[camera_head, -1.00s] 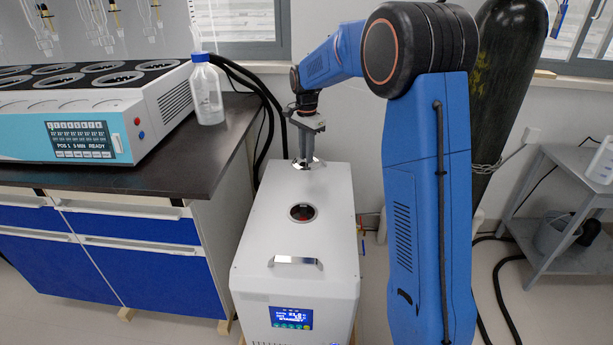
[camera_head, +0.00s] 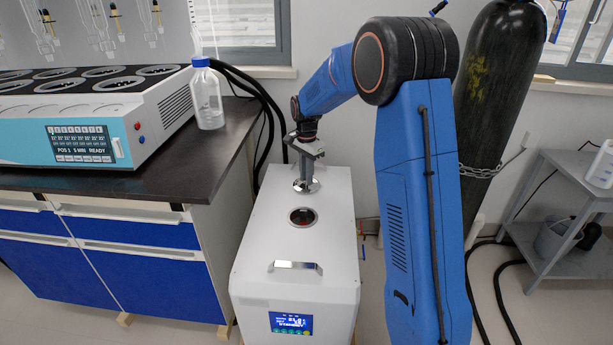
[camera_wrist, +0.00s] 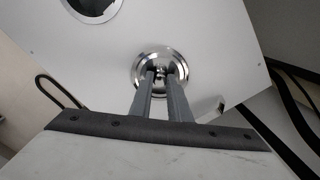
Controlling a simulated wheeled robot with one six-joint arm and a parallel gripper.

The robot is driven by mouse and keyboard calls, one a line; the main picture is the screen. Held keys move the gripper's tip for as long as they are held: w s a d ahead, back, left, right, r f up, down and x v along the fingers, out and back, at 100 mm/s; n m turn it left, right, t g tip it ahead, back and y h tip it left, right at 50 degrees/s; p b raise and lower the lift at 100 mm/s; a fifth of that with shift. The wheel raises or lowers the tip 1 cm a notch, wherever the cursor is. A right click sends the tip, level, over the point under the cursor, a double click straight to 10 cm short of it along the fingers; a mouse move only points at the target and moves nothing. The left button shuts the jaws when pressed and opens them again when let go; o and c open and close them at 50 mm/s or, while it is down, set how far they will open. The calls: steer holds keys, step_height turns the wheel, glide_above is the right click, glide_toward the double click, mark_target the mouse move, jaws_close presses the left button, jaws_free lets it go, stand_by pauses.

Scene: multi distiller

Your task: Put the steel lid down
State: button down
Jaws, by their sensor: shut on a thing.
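The shiny round steel lid (camera_head: 306,187) is at the back of the white chiller's top, behind the round opening (camera_head: 302,217). It looks level and very close to the top; I cannot tell whether it touches. My gripper (camera_head: 306,179) points down and is shut on the lid's knob. In the wrist view, the fingers (camera_wrist: 160,77) close around the small knob at the middle of the lid (camera_wrist: 142,77). The opening (camera_wrist: 94,6) is uncovered and shows at the upper left there.
The white chiller (camera_head: 265,240) has a handle (camera_head: 296,266) and a lit display (camera_head: 291,323) at its front. A dark bench (camera_head: 110,185) stands at left with a heating unit (camera_head: 130,140) and a bottle (camera_head: 207,100). A black gas cylinder (camera_head: 490,110) and grey cart (camera_head: 550,220) are at right.

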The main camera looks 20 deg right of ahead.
steer(key=c, duration=1.7)
jaws_free()
steer(key=shift+o, duration=0.2)
step_height(320, 180, up, 12)
steer(key=s+r+n+t, duration=0.1)
steer(key=s+r+n, duration=0.4)
steer(key=s, duration=0.8)
steer(key=s+f+n+t, duration=0.2)
steer(key=s+n, duration=0.2)
steer(key=s, duration=1.2)
steer(key=s+f+n+t, duration=0.1)
steer(key=s+f+n, duration=0.2)
steer(key=s, duration=1.4)
steer(key=shift+s+d+n+t, duration=0.2)
steer(key=shift+d+n+t, duration=0.2)
steer(key=shift+n, duration=0.4)
steer(key=shift+r, duration=0.1)
